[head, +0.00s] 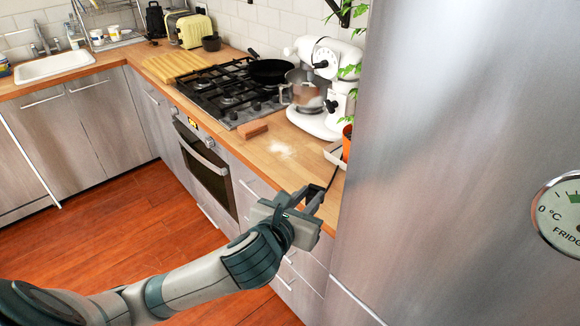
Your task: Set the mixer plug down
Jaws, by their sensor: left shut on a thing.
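My left gripper (314,199) is in front of the wooden counter's front edge, at the right end near the fridge. It is shut on the mixer plug, which is mostly hidden between the fingers. A thin dark cord (335,175) runs up from the fingers toward the plant pot. The white stand mixer (334,62) with a steel bowl (306,90) stands upright on the counter behind, beside the hob. My right gripper is not in view.
A brown block (252,129) lies by the gas hob (226,92), which holds a black pan (272,71). An orange plant pot (347,142) and the large steel fridge (455,150) bound the right side.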

